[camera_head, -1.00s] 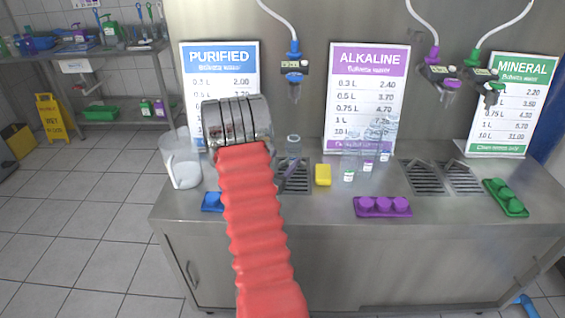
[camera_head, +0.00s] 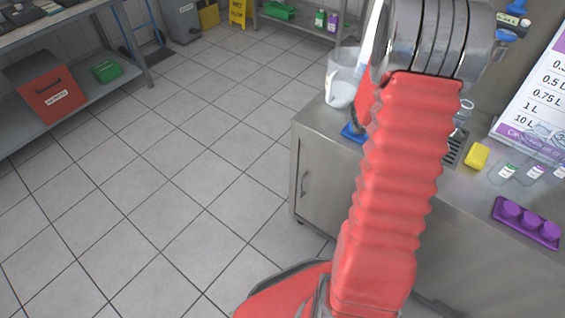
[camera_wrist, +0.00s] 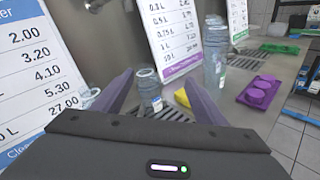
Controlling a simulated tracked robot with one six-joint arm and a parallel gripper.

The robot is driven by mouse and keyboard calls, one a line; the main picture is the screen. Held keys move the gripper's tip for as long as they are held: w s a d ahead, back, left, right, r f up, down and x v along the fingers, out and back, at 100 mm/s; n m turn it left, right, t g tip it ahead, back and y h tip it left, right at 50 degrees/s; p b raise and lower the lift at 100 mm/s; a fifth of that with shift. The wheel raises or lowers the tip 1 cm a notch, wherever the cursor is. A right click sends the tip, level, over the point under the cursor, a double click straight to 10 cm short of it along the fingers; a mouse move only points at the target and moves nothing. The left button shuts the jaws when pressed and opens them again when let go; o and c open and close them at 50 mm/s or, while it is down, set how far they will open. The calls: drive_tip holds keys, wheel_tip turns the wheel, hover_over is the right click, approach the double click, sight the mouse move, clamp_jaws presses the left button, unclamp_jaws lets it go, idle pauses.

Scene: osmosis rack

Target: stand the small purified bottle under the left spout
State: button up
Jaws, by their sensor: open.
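A small clear bottle (camera_wrist: 148,88) with a coloured label stands upright in the wrist view, beyond and between the two fingers of my gripper (camera_wrist: 157,72). My gripper is open and empty, and its fingers look apart from the bottle. In the head view the bottle (camera_head: 463,112) shows partly behind my arm, by the drain grate (camera_head: 453,150). The blue left spout (camera_head: 506,35) hangs at the top right of the head view. I cannot tell whether the bottle is exactly under it. My gripper is hidden behind my arm in the head view.
A yellow sponge (camera_head: 477,156) lies right of the grate. Clear bottles (camera_head: 503,172) and a purple cap tray (camera_head: 525,222) are farther right. A jug (camera_head: 343,80) and a blue tray (camera_head: 352,132) are at the counter's left end. The tiled floor (camera_head: 180,170) is open at left.

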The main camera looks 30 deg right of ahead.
drive_tip(key=s+a+r+m+t+y, duration=0.1)
drive_tip(key=a+r+m+t+y, duration=0.1)
drive_tip(key=a, duration=1.5)
drive_tip(key=s+a+r+m+t+y, duration=0.1)
drive_tip(key=a+r+m+t+y, duration=0.2)
drive_tip(key=a, duration=1.5)
drive_tip(key=s+a+r+m+t+y, duration=0.1)
drive_tip(key=a+r+m+t+y, duration=0.2)
drive_tip(key=a+m+y, duration=0.4)
drive_tip(key=a+y, duration=0.4)
drive_tip(key=a, duration=0.6)
drive_tip(key=shift+s+a+t, duration=0.25)
drive_tip(key=shift+a+t, duration=0.1)
drive_tip(key=shift+t, duration=0.05)
drive_tip(key=shift+c, duration=0.6)
